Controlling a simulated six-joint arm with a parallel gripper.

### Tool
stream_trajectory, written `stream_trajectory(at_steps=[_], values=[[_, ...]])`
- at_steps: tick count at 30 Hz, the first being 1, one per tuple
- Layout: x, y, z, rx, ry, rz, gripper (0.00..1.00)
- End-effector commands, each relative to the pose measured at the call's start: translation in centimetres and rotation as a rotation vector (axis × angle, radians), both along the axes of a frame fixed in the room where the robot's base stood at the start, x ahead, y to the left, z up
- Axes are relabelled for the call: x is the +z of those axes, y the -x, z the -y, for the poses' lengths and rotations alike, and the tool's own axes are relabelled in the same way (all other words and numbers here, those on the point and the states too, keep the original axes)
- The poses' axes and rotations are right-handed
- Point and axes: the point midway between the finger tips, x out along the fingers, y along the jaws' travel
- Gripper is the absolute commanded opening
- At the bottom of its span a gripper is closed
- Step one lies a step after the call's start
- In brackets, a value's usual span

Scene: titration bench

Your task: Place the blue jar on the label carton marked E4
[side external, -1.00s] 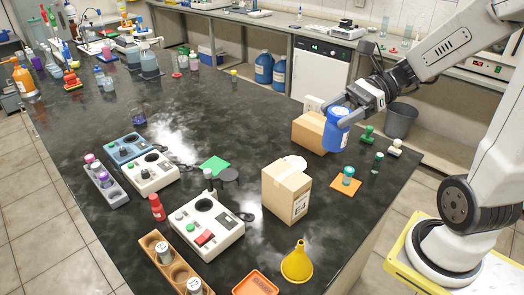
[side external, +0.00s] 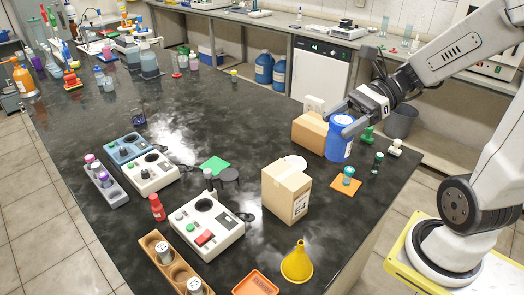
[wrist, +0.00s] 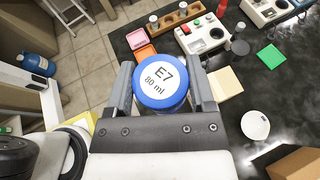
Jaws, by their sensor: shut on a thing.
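The blue jar (side external: 339,139) is upright between the fingers of my gripper (side external: 346,122), which is shut on it. In the wrist view its round lid (wrist: 161,80) reads "E7 80 ml", and my gripper (wrist: 161,88) has a finger on each side. The jar is just right of the rear brown carton (side external: 309,131) in the side view, overlapping its edge. I cannot tell whether its base touches the bench.
A teal-capped vial stands on an orange pad (side external: 346,187), with a dark green bottle (side external: 377,162) and stamps (side external: 394,148) nearby. A yellow funnel (side external: 297,262) and a white instrument (side external: 207,226) are toward the front. The bench centre is mostly clear.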

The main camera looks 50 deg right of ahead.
Motion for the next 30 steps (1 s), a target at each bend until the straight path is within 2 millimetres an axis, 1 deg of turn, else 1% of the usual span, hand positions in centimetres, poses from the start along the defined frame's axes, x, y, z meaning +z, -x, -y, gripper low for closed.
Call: stream_trajectory(at_steps=[3,18,30], values=[[-0.6,-1.4,0.0,0.003,-0.001,-0.001,0.07],[-3.1,-7.0,0.0,0.002,-0.002,-0.002,0.07],[-6.7,-10.0,0.0,0.001,-0.002,-0.001,0.07]])
